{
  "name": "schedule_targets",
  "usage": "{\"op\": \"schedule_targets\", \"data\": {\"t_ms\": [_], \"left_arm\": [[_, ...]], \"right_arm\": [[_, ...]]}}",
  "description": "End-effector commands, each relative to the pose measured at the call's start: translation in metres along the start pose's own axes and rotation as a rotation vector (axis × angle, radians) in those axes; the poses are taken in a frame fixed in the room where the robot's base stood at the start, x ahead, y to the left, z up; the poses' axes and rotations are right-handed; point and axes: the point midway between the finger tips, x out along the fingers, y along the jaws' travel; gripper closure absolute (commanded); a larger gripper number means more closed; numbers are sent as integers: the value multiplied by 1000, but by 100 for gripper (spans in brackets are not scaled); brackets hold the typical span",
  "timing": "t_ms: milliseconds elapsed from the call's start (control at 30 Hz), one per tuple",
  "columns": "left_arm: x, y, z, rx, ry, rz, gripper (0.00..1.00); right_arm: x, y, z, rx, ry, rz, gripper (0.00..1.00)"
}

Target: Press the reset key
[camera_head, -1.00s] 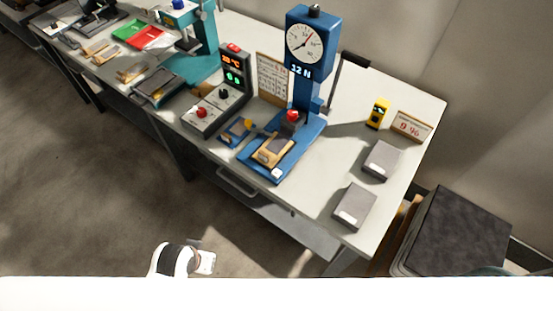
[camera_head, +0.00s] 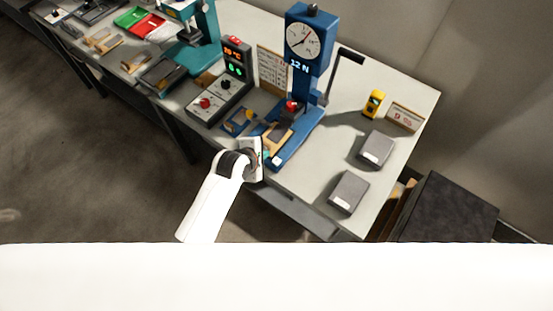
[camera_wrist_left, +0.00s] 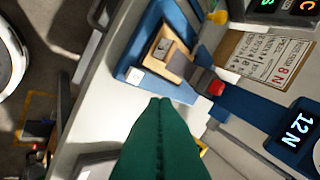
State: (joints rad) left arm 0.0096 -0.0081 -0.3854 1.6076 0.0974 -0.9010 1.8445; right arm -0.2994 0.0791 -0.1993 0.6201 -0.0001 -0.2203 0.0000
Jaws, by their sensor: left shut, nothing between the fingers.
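The blue test stand (camera_head: 303,135) has a round dial and a display reading 12 N. A small white square key (camera_wrist_left: 135,77), which looks like the reset key, sits at the front corner of its blue base in the left wrist view. My left gripper (camera_head: 267,156) is at the front edge of the table, beside the base. Its green fingers (camera_wrist_left: 160,101) are shut with nothing between them. In the left wrist view the tips appear just beside the key, apart from it in the picture; the height gap cannot be told. A tan block fixture (camera_wrist_left: 165,53) lies on the base.
A control box (camera_head: 221,95) with lit displays stands left of the stand. Grey blocks (camera_head: 349,192) (camera_head: 376,149), a yellow device (camera_head: 374,103) and a small sign (camera_head: 405,116) are to the right. A red knob (camera_wrist_left: 215,88) is on the stand.

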Motion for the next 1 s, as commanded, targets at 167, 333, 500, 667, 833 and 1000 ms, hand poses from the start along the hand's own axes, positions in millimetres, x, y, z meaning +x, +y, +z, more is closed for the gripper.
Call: {"op": "schedule_targets", "data": {"t_ms": [167,333,500,667,833,1000], "left_arm": [[28,-22,-18,-255,43,-42,100],[35,-28,-23,-340,58,-54,100],[35,-28,-23,-344,58,-54,100],[35,-27,-22,-342,57,-53,100],[41,-22,-20,-341,56,-52,100],[54,-12,-15,-340,56,-53,100]], "right_arm": [[0,0,0,0,0,0,64],[0,0,0,0,0,0,64],[0,0,0,0,0,0,64],[1,0,0,0,0,0,64],[6,0,-1,-1,0,0,64],[20,0,-2,-1,0,0,64]]}}
